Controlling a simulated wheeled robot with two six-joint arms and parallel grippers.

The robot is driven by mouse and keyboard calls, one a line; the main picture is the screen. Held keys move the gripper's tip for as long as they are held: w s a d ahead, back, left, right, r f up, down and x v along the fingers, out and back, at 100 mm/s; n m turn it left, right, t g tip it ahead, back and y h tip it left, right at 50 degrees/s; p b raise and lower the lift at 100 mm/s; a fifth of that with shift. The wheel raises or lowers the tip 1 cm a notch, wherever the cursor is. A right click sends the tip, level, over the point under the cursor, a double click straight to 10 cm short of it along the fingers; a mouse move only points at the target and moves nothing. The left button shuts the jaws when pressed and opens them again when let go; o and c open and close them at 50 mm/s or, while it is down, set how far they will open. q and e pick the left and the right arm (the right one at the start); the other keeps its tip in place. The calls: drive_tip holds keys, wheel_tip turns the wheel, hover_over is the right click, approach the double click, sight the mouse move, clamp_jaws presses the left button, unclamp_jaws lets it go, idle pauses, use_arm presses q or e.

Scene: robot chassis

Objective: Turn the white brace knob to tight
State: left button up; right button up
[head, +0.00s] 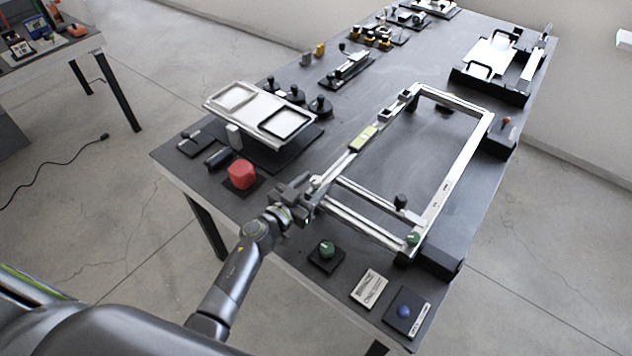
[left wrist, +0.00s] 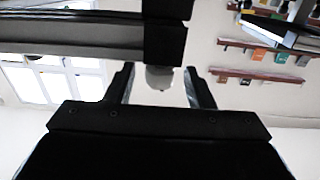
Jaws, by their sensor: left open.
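The white brace knob (head: 316,181) sits at the near left corner of the silver chassis frame (head: 352,160). My left gripper (head: 308,194) is right at it, partly covering it in the head view. In the left wrist view the knob (left wrist: 160,77) hangs below a dark block, between the tips of my open left gripper (left wrist: 160,86). Gaps show between the knob and both fingers, so the jaws are not closed on it. The knob's tight or loose marking cannot be read. My right gripper is not in view.
A red block (head: 241,174) stands left of my gripper. A green knob on a black base (head: 327,248), a label plate (head: 369,289) and a blue button (head: 403,311) lie along the near edge. A tilted tray panel (head: 258,113) stands at the left.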

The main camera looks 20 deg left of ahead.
use_arm(q)
drive_tip(key=shift+x, duration=0.8)
drive_tip(key=shift+c, duration=0.2)
